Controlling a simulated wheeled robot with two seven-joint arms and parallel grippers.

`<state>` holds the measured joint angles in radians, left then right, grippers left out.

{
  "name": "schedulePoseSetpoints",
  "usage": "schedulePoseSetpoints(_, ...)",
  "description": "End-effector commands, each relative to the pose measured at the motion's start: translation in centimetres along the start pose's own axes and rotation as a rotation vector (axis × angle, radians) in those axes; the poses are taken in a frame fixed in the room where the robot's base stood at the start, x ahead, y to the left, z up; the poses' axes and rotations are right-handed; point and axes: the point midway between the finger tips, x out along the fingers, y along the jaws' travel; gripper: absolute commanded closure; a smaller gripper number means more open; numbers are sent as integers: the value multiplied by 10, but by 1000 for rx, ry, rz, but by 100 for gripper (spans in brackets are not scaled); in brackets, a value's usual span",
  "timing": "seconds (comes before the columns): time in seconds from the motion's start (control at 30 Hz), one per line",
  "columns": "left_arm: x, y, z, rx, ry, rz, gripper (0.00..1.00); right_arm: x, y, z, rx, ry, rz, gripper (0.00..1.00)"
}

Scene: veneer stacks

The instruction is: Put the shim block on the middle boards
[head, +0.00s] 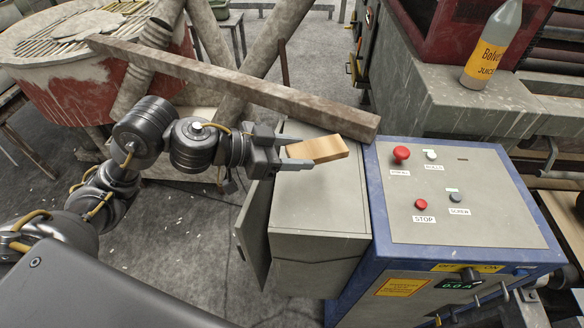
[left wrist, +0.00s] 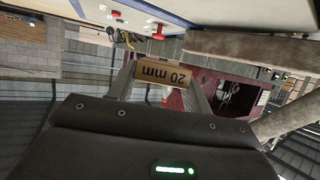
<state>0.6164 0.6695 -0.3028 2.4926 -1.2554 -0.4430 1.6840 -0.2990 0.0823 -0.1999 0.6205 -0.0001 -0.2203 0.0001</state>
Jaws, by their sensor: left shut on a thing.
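The shim block (head: 325,149) is a small pale wooden block. In the left wrist view the shim block (left wrist: 165,75) shows a "20 mm" mark, upside down in the picture. My left gripper (head: 300,152) is shut on it and holds it above the grey cabinet; in the left wrist view the fingers of my left gripper (left wrist: 163,88) are on either side of it. My right gripper is not in view. I cannot make out the middle boards in either view.
A blue-framed control box (head: 460,195) with red buttons stands right of the grey cabinet (head: 318,205). A long beam (head: 230,85) slants behind my left gripper. A juice bottle (head: 490,50) stands on the grey machine ledge (head: 460,95) at upper right.

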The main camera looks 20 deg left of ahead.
Motion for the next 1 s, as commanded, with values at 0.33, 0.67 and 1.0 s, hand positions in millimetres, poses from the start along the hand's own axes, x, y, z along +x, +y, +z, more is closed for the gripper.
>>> schedulePoseSetpoints(0.33, 30, -65, 37, -13, -4, 0, 74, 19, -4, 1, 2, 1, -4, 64)
schedulePoseSetpoints(0.67, 46, -91, 61, -2, -1, -1, 74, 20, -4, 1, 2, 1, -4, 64)
schedulePoseSetpoints(1.0, 58, -95, 87, -7, -2, 0, 74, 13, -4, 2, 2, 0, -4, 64)
